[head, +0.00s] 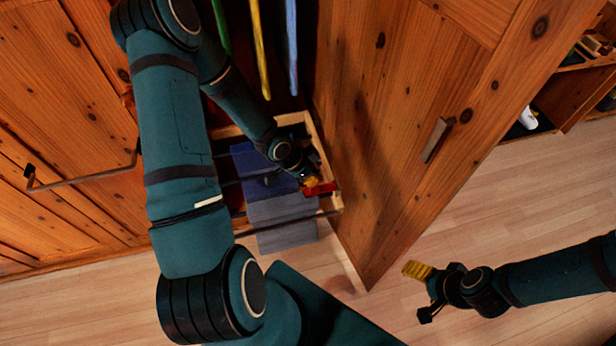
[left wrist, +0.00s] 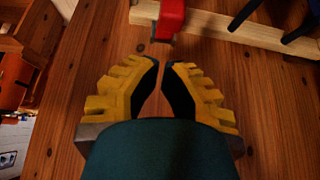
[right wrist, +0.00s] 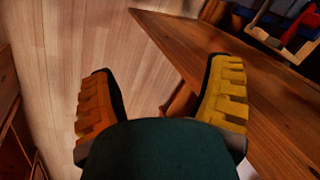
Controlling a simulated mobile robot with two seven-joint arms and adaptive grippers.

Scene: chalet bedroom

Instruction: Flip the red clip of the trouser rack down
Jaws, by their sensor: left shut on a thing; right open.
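The trouser rack (head: 333,211) is a pale wooden frame in the open wardrobe. Blue and grey trousers (head: 282,211) hang over its bars. The red clip (head: 321,189) is at the rack's right side, and it shows at the top of the left wrist view (left wrist: 169,18). My left gripper (head: 309,182) is at the clip with its fingers nearly together; a narrow gap shows between the tips, and the exact contact is unclear. My right gripper (head: 424,291) is open and empty, low over the floor at the right, well away from the rack.
The open wooden wardrobe door (head: 390,130) stands just right of the rack. Green, yellow and blue garments (head: 259,50) hang above it. A shelf unit (head: 573,95) is at the far right. The plank floor (head: 480,200) around my right gripper is free.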

